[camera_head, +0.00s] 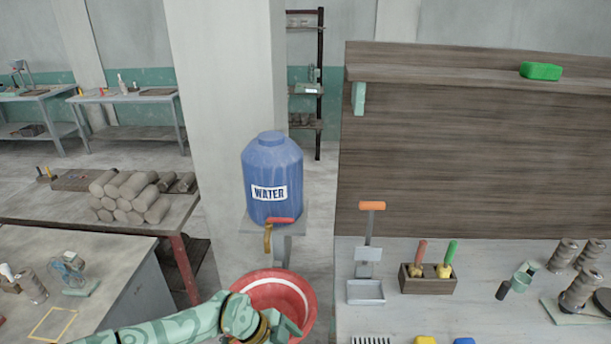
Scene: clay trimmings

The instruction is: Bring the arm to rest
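My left arm comes in from the lower left, a pale green patterned arm. Its hand end, with my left gripper (292,330), is at the bottom edge of the view, in front of the red bucket (262,281). The fingers are small and partly cut off, so I cannot tell whether they are open or shut, or whether they hold anything. My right arm and gripper are not in view.
A blue water barrel (270,165) with a red-handled tap (280,222) stands above the bucket. A table (120,290) stands at left.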

